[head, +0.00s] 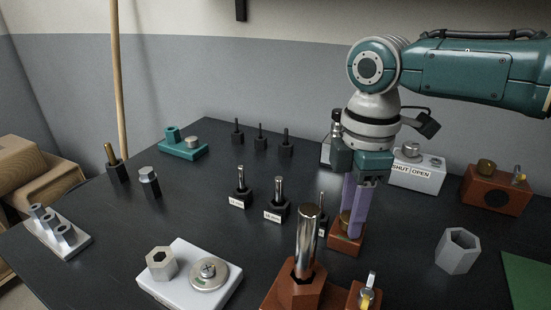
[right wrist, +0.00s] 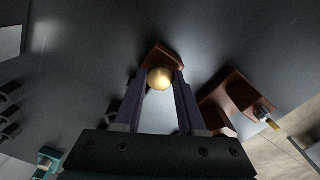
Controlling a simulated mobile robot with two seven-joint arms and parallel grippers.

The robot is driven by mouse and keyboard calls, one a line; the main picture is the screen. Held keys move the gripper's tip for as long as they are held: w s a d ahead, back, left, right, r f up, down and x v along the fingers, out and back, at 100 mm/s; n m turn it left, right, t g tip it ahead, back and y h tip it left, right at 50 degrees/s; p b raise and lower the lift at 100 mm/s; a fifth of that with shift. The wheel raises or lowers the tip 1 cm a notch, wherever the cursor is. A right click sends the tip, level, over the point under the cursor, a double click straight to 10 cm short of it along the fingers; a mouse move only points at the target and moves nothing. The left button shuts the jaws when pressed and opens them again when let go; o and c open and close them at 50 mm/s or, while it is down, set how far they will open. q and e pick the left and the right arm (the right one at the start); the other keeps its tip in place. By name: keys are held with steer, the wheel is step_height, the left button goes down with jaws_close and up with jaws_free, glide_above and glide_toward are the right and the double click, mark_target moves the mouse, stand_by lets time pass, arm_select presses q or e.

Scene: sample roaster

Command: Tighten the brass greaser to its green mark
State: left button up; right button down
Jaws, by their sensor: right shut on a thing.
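The brass greaser (right wrist: 160,78) shows as a round golden top between the fingers in the right wrist view. It sits on a small brown block (head: 346,242), in the middle right of the table in the head view. My right gripper (head: 352,218) comes down from above, and its purple fingers are shut on the greaser. In the right wrist view the fingertips (right wrist: 161,82) touch it from both sides. The fingers cover most of the greaser in the head view. I cannot make out the green mark. My left gripper is not in view.
A brown base with a tall metal cylinder (head: 306,240) stands close in front. A grey hex nut (head: 458,250) stands to the right. Behind are a white "SHUT OPEN" box (head: 416,173) and a brown block with a brass knob (head: 495,190). The table's left middle has free room.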

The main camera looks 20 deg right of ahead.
steer(key=m+p, duration=0.2)
steer(key=shift+r+m, duration=0.25)
steer(key=shift+m, duration=0.15)
steer(key=m+p, duration=0.2)
steer(key=m, duration=0.1)
steer(key=shift+f+m, duration=0.1)
steer(key=shift+m, duration=0.2)
steer(key=m+p, duration=0.1)
steer(key=m, duration=0.2)
steer(key=shift+a+m+p, duration=0.1)
steer(key=shift+m+p, duration=0.2)
steer(key=shift+p, duration=0.05)
steer(key=m+p, duration=0.1)
steer(key=m, duration=0.2)
steer(key=shift+m, duration=0.3)
steer(key=m+p, duration=0.1)
steer(key=m, duration=0.5)
steer(key=shift+f, duration=0.1)
steer(key=m, duration=0.3)
steer(key=shift+m, duration=1.7)
